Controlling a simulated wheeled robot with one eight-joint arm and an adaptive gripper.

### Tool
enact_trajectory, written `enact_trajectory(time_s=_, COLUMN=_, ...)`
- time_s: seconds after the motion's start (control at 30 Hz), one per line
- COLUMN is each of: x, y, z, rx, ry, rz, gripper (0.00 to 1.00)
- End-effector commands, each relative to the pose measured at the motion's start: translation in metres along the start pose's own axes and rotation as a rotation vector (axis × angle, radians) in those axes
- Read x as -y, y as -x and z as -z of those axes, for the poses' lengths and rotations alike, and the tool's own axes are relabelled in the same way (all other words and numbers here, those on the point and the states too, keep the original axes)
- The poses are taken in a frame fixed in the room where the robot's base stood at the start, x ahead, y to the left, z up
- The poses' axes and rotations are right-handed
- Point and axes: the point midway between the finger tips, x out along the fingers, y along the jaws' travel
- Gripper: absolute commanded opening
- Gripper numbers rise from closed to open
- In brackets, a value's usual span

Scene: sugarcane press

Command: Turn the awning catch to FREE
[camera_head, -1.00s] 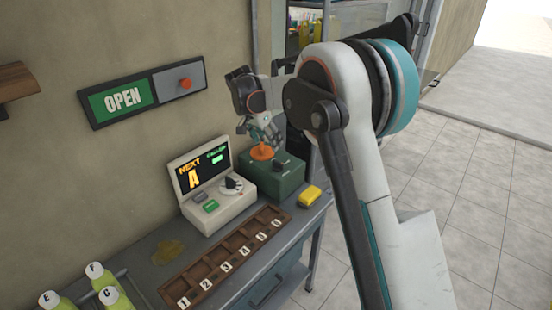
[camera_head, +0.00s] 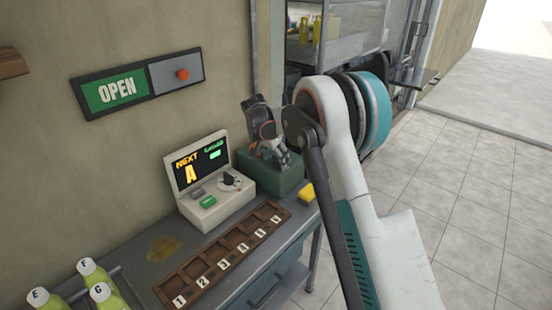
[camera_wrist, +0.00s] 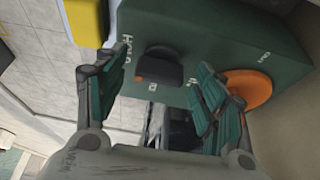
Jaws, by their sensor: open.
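The awning catch appears to be the black knob (camera_wrist: 160,66) on a green box (camera_head: 285,181), which also fills the top of the wrist view (camera_wrist: 215,40). The word HOLD is printed beside the knob; the other markings are too small or covered to read surely. My gripper (camera_wrist: 163,62) is open, with one finger on each side of the knob in the picture; I cannot tell whether they touch it. An orange disc (camera_wrist: 249,88) sits on the same box, beyond the right finger. In the head view my gripper (camera_head: 277,160) hides the knob and the disc.
A white console (camera_head: 219,200) with a lit screen stands left of the green box. A yellow block (camera_head: 306,192) lies at its right. A numbered wooden tray (camera_head: 225,258) lies in front. An OPEN sign (camera_head: 117,90) hangs on the wall.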

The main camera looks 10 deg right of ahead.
Motion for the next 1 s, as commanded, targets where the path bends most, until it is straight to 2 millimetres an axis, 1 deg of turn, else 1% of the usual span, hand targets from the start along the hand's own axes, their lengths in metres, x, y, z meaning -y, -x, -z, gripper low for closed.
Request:
enact_trajectory(time_s=0.2, x=-0.0001, y=0.0001, z=0.0002, rx=0.0, ry=0.0, rz=0.0, gripper=0.63)
enact_trajectory(time_s=0.27, x=-0.0001, y=0.0002, z=0.0002, rx=0.0, ry=0.0, rz=0.0, gripper=0.5)
enact_trajectory(time_s=0.3, x=-0.0001, y=0.0002, z=0.0002, rx=0.0, ry=0.0, rz=0.0, gripper=0.41)
enact_trajectory(time_s=0.4, x=-0.0001, y=0.0002, z=0.0002, rx=0.0, ry=0.0, rz=0.0, gripper=0.19)
enact_trajectory(time_s=0.73, x=-0.0004, y=0.0006, z=0.0002, rx=0.001, ry=0.019, rz=0.008, gripper=0.19)
enact_trajectory(time_s=0.87, x=-0.001, y=0.0011, z=0.0003, rx=0.001, ry=0.062, rz=0.026, gripper=0.19)
enact_trajectory(time_s=1.0, x=-0.0021, y=0.0009, z=0.0008, rx=0.001, ry=0.14, rz=0.058, gripper=0.19)
